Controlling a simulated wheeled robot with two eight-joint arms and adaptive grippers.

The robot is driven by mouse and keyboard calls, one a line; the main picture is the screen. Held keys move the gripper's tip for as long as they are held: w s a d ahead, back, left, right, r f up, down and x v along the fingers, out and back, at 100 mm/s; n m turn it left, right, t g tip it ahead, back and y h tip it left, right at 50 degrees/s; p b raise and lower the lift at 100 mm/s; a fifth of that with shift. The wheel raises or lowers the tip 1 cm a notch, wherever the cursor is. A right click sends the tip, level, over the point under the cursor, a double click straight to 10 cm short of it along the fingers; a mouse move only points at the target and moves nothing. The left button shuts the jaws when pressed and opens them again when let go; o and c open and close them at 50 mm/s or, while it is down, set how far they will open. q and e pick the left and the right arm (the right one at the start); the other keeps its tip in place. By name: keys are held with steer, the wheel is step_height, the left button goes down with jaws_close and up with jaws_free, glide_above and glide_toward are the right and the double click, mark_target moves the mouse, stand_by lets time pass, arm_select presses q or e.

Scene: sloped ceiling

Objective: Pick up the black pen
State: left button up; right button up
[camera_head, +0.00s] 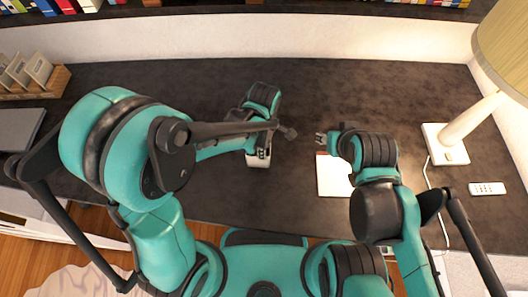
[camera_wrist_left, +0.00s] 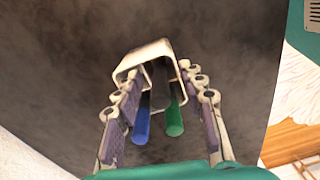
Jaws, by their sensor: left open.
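A white pen holder (camera_wrist_left: 150,57) stands below my left gripper in the left wrist view. A dark pen (camera_wrist_left: 159,90), seemingly the black one, shows in it between a blue pen (camera_wrist_left: 142,122) and a green pen (camera_wrist_left: 174,120). My left gripper (camera_wrist_left: 158,80) is open, with one finger on each side of the holder and pens. I cannot tell whether the fingers touch anything. In the head view the holder (camera_head: 258,161) shows partly under my left gripper (camera_head: 258,150), and the pens are hidden. My right gripper (camera_head: 321,140) is above the notebook's edge, its opening unclear.
A white notebook (camera_head: 333,178) lies on the dark desk (camera_head: 290,90). A lamp (camera_head: 452,143) and a white remote-like strip (camera_head: 487,188) are at the right. A wooden rack (camera_head: 45,84) and a grey laptop-like slab (camera_head: 18,128) are at the left. The back middle is clear.

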arm_select(q)
steer(key=c, duration=0.9)
